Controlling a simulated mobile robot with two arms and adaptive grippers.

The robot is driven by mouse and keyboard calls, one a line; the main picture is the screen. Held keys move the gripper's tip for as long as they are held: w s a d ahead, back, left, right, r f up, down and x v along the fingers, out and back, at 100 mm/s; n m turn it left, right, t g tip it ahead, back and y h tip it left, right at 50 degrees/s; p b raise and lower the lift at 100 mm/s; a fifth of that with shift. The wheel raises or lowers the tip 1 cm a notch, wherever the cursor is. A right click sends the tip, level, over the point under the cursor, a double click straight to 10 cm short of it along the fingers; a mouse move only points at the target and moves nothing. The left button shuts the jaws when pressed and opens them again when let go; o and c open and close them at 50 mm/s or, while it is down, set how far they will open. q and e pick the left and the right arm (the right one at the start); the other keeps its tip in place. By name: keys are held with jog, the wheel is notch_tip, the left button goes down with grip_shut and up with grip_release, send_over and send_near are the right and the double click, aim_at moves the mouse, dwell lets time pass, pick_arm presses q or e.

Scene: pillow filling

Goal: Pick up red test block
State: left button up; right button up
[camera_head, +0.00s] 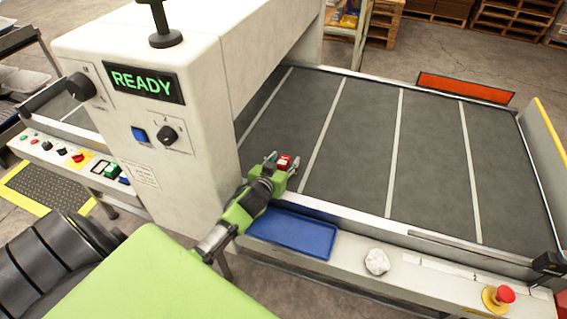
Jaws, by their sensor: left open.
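The red test block (285,162) is small and sits at the left end of the dark conveyor belt, near its front edge. My left gripper (278,160) reaches in from the lower left and is open at the block. One finger shows to the left of the block; whether the fingers touch it is too small to tell. The gripper body hides part of the block's surroundings. My right gripper is not in view.
A blue tray (308,238) lies on the front ledge just below my left gripper. A crumpled white item (377,262) and a red stop button (504,294) are farther right. The white machine housing (205,120) stands close on the left. The belt (430,160) is clear.

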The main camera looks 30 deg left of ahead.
pick_arm(q)
grip_shut()
jog(key=shift+r, duration=0.1)
